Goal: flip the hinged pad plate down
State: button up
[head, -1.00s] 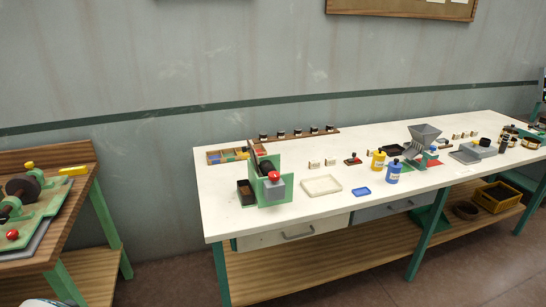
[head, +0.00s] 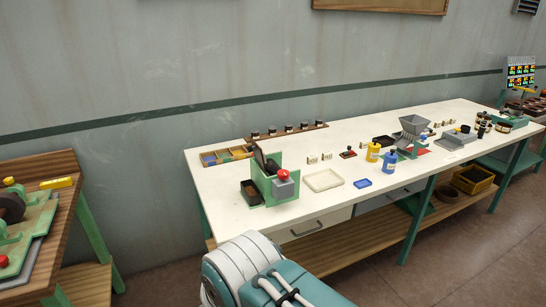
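A small green stamping device (head: 262,188) stands at the left part of the white bench, near its front edge. A dark plate (head: 260,158) stands raised at its top, which looks like the hinged pad plate in its up position. A grey block with a red knob (head: 282,174) is on the device's right side. A dark open box (head: 250,193) sits against its left side. My gripper is not in view; only a teal and white part of my own body shows at the bottom, in front of the bench.
On the white bench (head: 230,220) are a cream tray (head: 323,180), a blue dish (head: 362,183), a blue bottle (head: 389,162), a yellow bottle (head: 373,152) and a grey hopper (head: 413,126). A compartment tray (head: 226,155) lies behind the device. A wooden table (head: 66,215) stands left, across a floor gap.

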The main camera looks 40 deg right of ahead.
aim_at(259, 156)
jog(key=z, duration=1.05)
jog(key=i+u, duration=0.45)
jog(key=i, duration=0.65)
